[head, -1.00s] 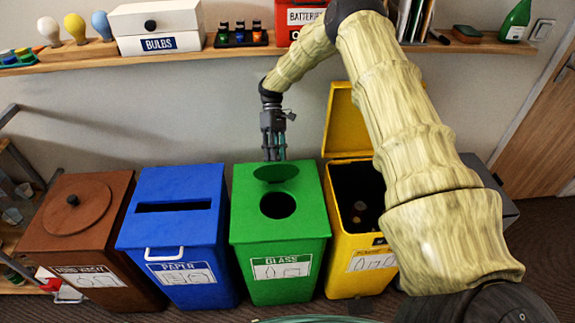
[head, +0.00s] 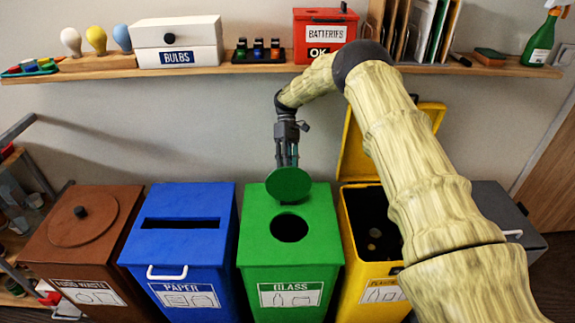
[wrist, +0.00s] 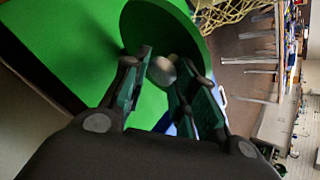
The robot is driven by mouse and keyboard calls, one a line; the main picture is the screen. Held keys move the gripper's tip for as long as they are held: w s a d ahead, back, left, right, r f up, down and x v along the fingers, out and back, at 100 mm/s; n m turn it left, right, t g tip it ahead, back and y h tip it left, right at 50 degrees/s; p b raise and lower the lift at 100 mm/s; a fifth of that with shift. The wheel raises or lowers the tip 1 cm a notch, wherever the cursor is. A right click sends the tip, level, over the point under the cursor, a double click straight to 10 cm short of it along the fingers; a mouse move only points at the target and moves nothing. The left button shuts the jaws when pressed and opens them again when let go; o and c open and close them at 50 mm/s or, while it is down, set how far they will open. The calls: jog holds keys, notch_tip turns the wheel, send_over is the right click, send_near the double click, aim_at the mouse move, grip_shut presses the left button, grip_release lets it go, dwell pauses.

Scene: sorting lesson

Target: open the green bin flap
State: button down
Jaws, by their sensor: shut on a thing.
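The green bin (head: 255,243), labelled GLASS, stands between the blue and yellow bins. Its round green flap (head: 288,184) is tilted up at the back of the lid, clear of the dark round hole (head: 289,228). My gripper (head: 288,164) comes down from above, behind the flap. In the wrist view, my gripper (wrist: 160,78) is shut on a small grey round knob (wrist: 162,70) on the flap, and the flap (wrist: 150,22) stands up from the green lid. The knob is hidden in the head view.
The blue paper bin (head: 180,248) is at the left, the brown food-waste bin (head: 110,235) beyond it. The yellow bin (head: 352,240) stands open at the right, partly behind my arm. A wall shelf (head: 190,70) with boxes and bulbs runs above.

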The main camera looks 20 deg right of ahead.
jog(key=shift+s+d+f, duration=0.1)
jog(key=shift+s+f, duration=0.05)
jog(key=shift+f, duration=0.3)
jog(key=shift+s+d+f, duration=0.1)
jog(key=shift+s+f, duration=0.05)
jog(key=shift+f, duration=0.25)
jog(key=c, duration=1.3)
grip_release()
jog(key=shift+o, duration=1)
jog(key=shift+d+f, duration=0.1)
jog(key=shift+w+a, duration=0.2)
jog(key=shift+w, duration=0.05)
jog(key=shift+r, duration=0.25)
